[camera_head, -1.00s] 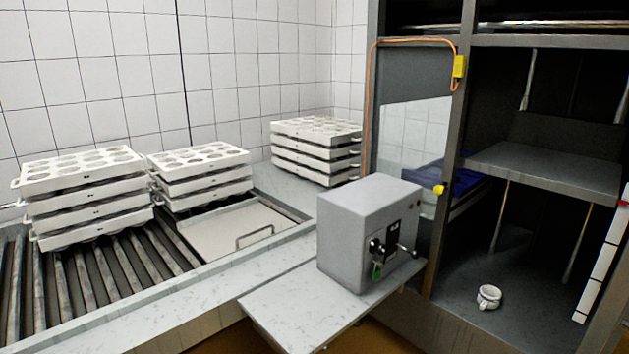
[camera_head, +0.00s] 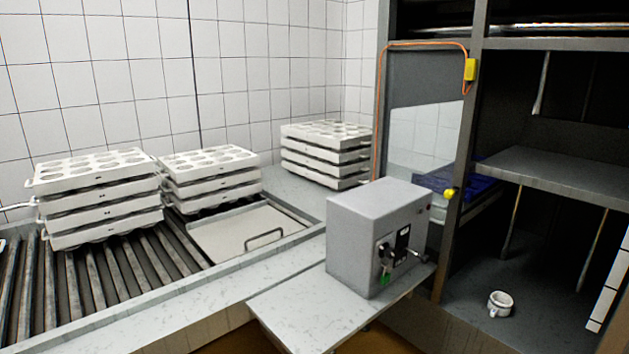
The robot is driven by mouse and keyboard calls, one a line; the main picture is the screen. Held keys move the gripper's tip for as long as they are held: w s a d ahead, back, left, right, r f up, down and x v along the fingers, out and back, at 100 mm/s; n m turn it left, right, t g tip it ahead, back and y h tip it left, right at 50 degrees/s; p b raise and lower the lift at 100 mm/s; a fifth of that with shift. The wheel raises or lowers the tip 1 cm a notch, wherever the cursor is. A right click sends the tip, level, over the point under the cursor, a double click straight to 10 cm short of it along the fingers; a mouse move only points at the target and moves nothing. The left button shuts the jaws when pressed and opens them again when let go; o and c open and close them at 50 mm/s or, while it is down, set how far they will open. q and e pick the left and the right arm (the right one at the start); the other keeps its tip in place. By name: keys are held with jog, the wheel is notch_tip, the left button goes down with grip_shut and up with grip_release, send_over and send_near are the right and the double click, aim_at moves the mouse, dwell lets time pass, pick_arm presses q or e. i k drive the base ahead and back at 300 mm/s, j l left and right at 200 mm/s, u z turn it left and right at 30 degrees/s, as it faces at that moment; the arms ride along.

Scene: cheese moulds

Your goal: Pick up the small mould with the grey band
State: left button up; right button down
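A small white round mould (camera_head: 500,304) stands on the floor of the dark cabinet at the lower right. It is small in the picture; a darker band seems to run around it, but I cannot make out its colour surely. Neither of my grippers is in view.
A grey machine box (camera_head: 378,238) with levers stands on a light shelf (camera_head: 300,310) left of the mould. White mould trays (camera_head: 98,195) are stacked on rollers, with more stacks (camera_head: 210,180) (camera_head: 326,155) beyond. A cabinet shelf (camera_head: 560,180) overhangs the mould; a post (camera_head: 462,150) stands left.

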aim_at(498, 307)
jog(key=k+l+z, duration=0.25)
jog(key=z, duration=0.15)
jog(key=k+l+z, duration=0.15)
jog(key=l+z, duration=0.2)
jog(key=k+l+z, duration=0.15)
jog(key=l+z, duration=0.25)
jog(key=i+j, duration=0.9)
jog(key=j, duration=0.25)
jog(key=j+z, duration=0.2)
jog(key=i+j, duration=0.05)
